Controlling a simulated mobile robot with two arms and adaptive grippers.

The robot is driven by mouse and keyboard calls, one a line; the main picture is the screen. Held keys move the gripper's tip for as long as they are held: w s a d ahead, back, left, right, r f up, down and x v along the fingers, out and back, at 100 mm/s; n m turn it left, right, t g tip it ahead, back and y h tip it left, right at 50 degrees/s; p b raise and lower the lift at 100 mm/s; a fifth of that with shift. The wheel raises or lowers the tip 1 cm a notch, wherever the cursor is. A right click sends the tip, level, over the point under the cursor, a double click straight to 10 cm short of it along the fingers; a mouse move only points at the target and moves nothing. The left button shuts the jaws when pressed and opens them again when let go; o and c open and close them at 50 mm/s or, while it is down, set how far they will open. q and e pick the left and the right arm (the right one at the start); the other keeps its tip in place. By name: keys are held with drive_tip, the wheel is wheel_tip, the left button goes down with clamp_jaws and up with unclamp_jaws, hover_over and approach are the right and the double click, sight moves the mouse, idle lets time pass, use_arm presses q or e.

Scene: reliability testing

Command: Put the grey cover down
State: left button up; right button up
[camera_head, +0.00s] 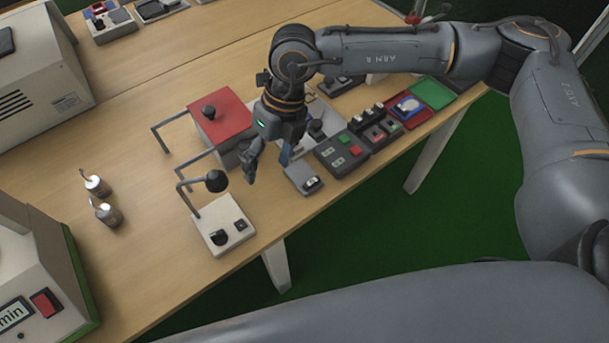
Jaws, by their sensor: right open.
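My right gripper (269,164) points down over the middle of the table, with its fingers apart and nothing seen between them. Behind it lies a light grey part with a black knob (317,129), partly hidden by the gripper; I cannot tell for certain that this is the grey cover. To the gripper's left stands a box with a red top (221,117), a black knob and grey sides. A small grey box with a switch (304,180) sits just right of the fingertips. My left gripper is not in view.
A lamp-like device on a pale base (222,238) stands near the front edge. Two small metal canisters (97,186) stand at left. Dark switch boxes (343,155), a red tray (407,110) and a green tray (434,93) line the right edge. Bare wood (150,240) lies at front left.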

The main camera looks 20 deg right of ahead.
drive_tip(key=w+d+m+t+h, duration=0.1)
drive_tip(key=w+d+h, duration=0.25)
drive_tip(key=d, duration=0.45)
drive_tip(key=p, duration=0.1)
hover_over(305, 176)
wheel_tip(305, 176, down, 7)
drive_tip(key=shift+f, duration=0.1)
wheel_tip(305, 176, down, 5)
drive_tip(key=shift+r+p, duration=0.2)
drive_tip(key=shift+p, duration=0.45)
drive_tip(key=shift+f, duration=0.5)
drive_tip(key=shift+r, duration=0.1)
drive_tip(key=c, duration=1)
